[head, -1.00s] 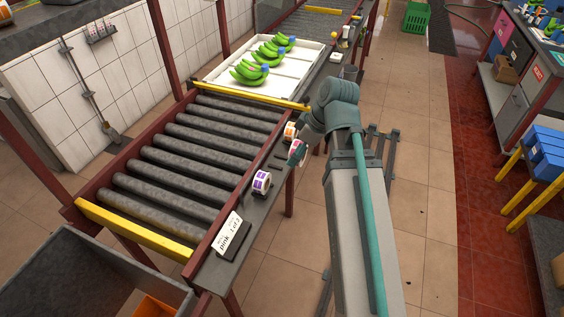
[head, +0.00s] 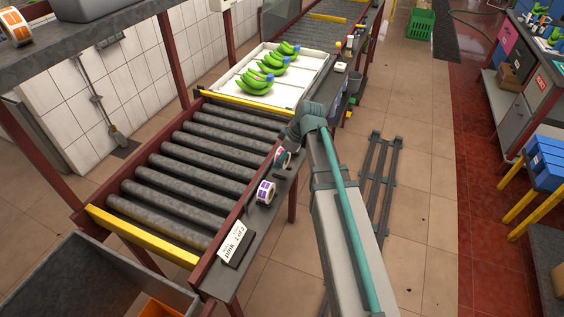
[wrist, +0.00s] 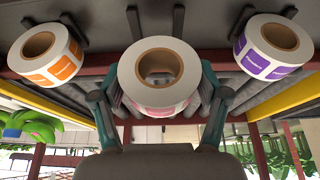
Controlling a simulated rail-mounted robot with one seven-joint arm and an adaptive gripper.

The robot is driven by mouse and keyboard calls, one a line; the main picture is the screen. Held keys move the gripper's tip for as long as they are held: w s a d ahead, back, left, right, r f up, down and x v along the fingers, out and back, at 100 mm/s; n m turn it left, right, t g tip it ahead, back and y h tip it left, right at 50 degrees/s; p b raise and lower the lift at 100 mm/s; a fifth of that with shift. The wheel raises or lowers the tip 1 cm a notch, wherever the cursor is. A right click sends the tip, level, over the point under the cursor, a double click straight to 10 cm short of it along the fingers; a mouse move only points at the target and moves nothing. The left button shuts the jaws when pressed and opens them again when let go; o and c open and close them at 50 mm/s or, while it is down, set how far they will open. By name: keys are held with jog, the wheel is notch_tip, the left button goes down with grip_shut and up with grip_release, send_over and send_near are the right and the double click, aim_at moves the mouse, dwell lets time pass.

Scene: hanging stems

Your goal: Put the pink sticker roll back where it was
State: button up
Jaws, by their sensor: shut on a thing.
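The pink sticker roll (wrist: 158,76) is a white ring with pink labels, held between the two teal fingers of my gripper (wrist: 158,88) in the wrist view. In the head view the roll (head: 281,159) and my gripper (head: 284,152) are over the side ledge of the roller conveyor, partly hidden by my arm. Dark prongs (wrist: 134,22) show behind the roll; I cannot tell whether it touches them. The purple roll (wrist: 272,46) sits at its right and the orange roll (wrist: 45,54) at its left. The purple roll (head: 265,192) also stands on the ledge in the head view.
A card (head: 233,241) reading "pink" with a small count stands at the ledge's near end. Green bananas (head: 255,81) lie in a white tray (head: 311,81) beyond the rollers (head: 185,167). Another orange roll (head: 15,29) is on an upper shelf at left.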

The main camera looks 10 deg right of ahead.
jog(key=shift+w+f, duration=0.2)
jog(key=shift+f+p, duration=0.85)
jog(key=shift+f, duration=0.75)
jog(key=shift+f, duration=0.1)
jog(key=o, duration=1.3)
jog(key=shift+r, duration=0.2)
jog(key=b+v, duration=0.2)
jog(key=v, duration=0.9)
jog(key=shift+d+r+b, duration=0.1)
jog(key=shift+r+b, duration=0.2)
jog(key=shift+r, duration=0.1)
